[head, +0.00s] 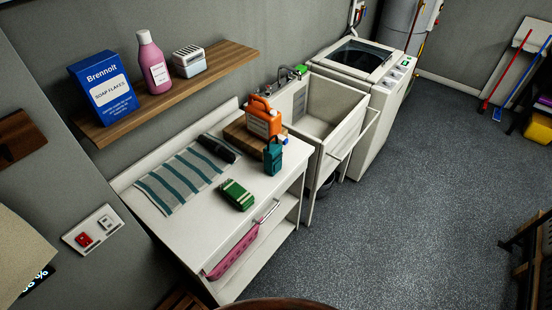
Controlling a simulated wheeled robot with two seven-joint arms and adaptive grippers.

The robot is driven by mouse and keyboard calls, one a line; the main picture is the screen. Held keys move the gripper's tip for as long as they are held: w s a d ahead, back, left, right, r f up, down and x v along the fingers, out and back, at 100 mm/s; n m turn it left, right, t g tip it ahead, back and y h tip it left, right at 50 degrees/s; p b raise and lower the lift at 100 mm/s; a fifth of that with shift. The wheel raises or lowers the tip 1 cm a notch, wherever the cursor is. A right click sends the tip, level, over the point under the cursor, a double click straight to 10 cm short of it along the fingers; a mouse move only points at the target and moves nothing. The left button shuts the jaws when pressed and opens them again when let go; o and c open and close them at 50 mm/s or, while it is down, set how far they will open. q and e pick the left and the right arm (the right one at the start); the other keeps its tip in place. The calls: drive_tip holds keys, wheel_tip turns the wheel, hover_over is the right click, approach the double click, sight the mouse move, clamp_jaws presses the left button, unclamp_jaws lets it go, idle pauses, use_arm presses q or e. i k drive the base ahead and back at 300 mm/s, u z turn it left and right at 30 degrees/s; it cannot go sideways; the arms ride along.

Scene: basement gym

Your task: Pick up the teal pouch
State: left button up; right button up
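The teal pouch (273,156) stands upright near the right edge of the white counter (195,243). It is small and dark teal, with a loop or strap at its top. It is close in front of an orange jug (262,118) on a wooden board (240,140); I cannot tell whether the pouch touches the board. A green, striped block-like item (237,195) lies in front of it to the left. Neither of my grippers shows in the head view.
A striped cloth (180,180) and a dark cylinder (216,148) lie on the counter. A wooden shelf (205,75) with a box, bottle and container hangs above. A pink item (233,252) hangs on the front rail.

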sight(273, 154)
drive_tip(key=k, duration=0.5)
drive_tip(key=z, duration=1.1)
drive_tip(key=i, duration=1.15)
drive_tip(key=u, duration=2.65)
